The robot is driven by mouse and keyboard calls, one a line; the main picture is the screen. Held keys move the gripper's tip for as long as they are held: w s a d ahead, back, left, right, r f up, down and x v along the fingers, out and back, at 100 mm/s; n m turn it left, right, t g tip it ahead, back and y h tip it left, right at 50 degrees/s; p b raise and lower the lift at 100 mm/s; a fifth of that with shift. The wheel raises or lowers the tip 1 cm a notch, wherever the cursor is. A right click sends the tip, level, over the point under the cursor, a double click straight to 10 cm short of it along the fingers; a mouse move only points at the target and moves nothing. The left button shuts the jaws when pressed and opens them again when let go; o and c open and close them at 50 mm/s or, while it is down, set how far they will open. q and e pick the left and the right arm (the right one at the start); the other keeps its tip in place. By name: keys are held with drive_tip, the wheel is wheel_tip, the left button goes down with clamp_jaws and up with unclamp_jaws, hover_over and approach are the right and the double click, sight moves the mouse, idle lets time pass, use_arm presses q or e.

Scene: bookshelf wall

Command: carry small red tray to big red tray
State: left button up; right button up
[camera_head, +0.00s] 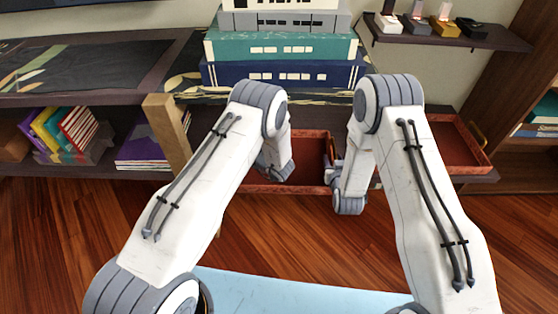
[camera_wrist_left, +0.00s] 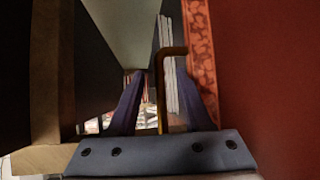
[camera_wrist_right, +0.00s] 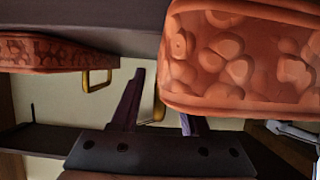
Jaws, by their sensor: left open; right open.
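A red tray (camera_head: 311,150) with a patterned rim lies in front of the shelf, between my arms; I take it for the small one. Its left part is hidden by my left arm. My left gripper (camera_wrist_left: 155,95) is open at one end of it, with the tray's brass handle (camera_wrist_left: 161,75) between its fingers. My right gripper (camera_wrist_right: 160,100) is open, with the other handle (camera_wrist_right: 157,107) at its fingers. A second red tray (camera_head: 460,160), probably the big one, sits at the right of the low shelf. It also shows in the right wrist view (camera_wrist_right: 45,52).
Large stacked books (camera_head: 285,47) stand on the upper ledge. Leaning books (camera_head: 75,130) fill the shelf at left. A wooden post (camera_head: 167,132) stands left of my left arm. Small boxes (camera_head: 418,25) sit on a shelf at upper right. The wooden floor (camera_head: 60,230) at left is clear.

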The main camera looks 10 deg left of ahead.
use_arm(q)
drive_tip(key=shift+w+a, duration=0.1)
use_arm(e)
drive_tip(key=shift+w, duration=0.15)
use_arm(q)
drive_tip(key=c, duration=0.6)
use_arm(e)
drive_tip(key=c, duration=0.6)
use_arm(q)
clamp_jaws()
use_arm(e)
clamp_jaws()
